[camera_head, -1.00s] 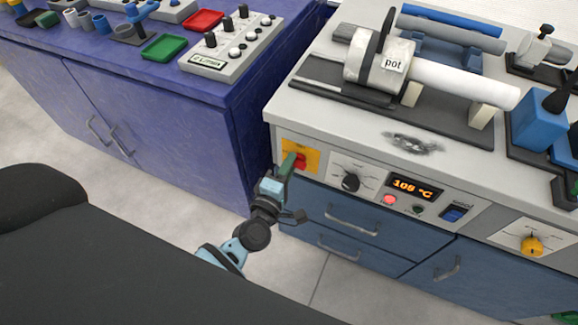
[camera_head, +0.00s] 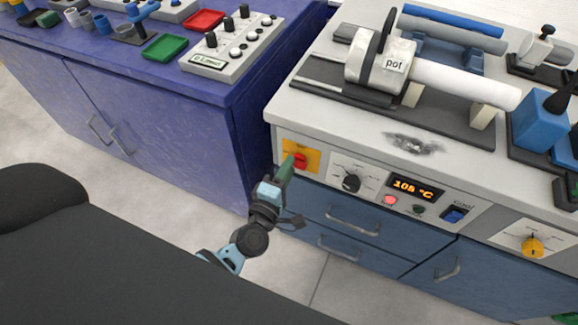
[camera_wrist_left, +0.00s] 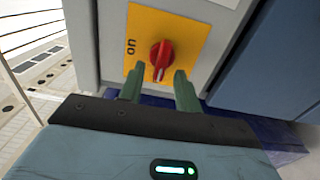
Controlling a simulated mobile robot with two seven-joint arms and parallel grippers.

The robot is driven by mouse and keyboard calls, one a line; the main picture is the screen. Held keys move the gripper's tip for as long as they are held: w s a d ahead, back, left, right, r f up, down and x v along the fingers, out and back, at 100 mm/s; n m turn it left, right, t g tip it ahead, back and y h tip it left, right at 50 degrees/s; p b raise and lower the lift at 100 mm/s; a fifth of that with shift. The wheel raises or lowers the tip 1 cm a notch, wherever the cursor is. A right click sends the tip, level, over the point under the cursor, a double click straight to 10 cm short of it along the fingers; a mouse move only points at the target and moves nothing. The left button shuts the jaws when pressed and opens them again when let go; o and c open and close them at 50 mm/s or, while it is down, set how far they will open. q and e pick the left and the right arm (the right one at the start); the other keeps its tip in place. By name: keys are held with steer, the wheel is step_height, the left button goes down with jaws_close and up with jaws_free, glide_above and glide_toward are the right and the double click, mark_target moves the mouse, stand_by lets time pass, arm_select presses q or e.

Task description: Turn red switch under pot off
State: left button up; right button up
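The red switch (camera_head: 300,160) sits on a yellow plate (camera_head: 315,155) on the front panel below the pot (camera_head: 380,65). In the left wrist view the red switch (camera_wrist_left: 161,56) is a rotary knob on the yellow plate (camera_wrist_left: 190,30); the letters "on" show sideways on the plate's left. My left gripper (camera_head: 287,168) is at the panel, just in front of the switch. My right gripper is not in view.
Right of the switch are a black dial (camera_head: 351,183), a display (camera_head: 414,188) reading about 108 °C, a lit red button (camera_head: 390,200) and a blue rocker switch (camera_head: 454,214). Blue drawers (camera_head: 350,222) lie below. A purple cabinet (camera_head: 165,110) stands close on the left.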

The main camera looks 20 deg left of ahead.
arm_select(q)
steer(key=s, duration=0.6)
steer(key=shift+s, duration=0.3)
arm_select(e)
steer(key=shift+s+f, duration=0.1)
arm_select(q)
steer(key=shift+a, duration=0.1)
